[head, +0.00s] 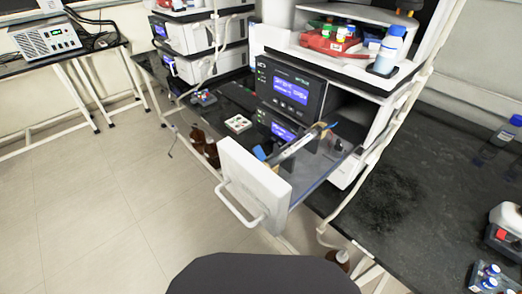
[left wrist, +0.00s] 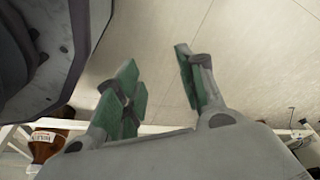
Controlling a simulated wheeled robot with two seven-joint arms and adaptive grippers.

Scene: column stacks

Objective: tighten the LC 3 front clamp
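In the head view a column drawer with a white front panel and handle (head: 252,188) is pulled out from an instrument stack with a lit blue display (head: 290,88). A slim metallic column (head: 298,143) lies slanted in the drawer. A blue piece (head: 261,153) sits at its front end, and a darker blue piece (head: 331,126) at its rear end. I cannot read a stack label or tell how tight the front clamp is. My left gripper (left wrist: 158,85) shows in the left wrist view, its green-padded fingers apart and empty above the floor. My right gripper is in no view.
A brown bottle (left wrist: 46,146) stands below at left in the left wrist view. A small white vial tray (head: 238,123) is by the drawer. Bottles and a red tray (head: 329,42) sit on the stack. The floor (head: 110,200) at left is clear.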

